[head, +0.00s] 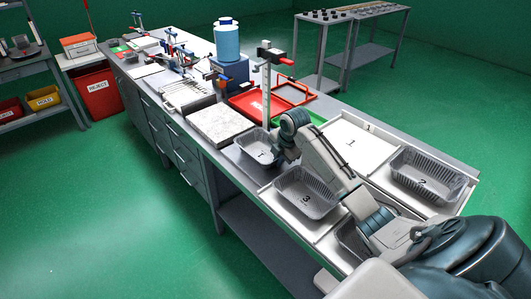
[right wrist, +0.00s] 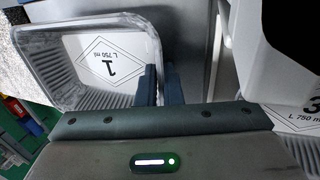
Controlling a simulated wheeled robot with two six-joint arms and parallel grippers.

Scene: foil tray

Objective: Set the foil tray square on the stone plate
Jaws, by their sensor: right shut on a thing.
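The foil tray marked 1 (head: 250,157) is beside the near right side of the speckled stone plate (head: 222,124). It fills the upper left of the right wrist view (right wrist: 62,50), with its label facing up. My right gripper (head: 276,158) is shut on the tray's wall; its two dark fingers (right wrist: 160,86) pinch that wall in the wrist view. A speckled strip of the stone plate (right wrist: 12,62) shows at the wrist view's left edge. I cannot tell whether the tray touches the bench. My left gripper is not in view.
Foil tray 3 (head: 305,196) stands close in front of my right gripper, and foil tray 2 (head: 424,177) is farther right.

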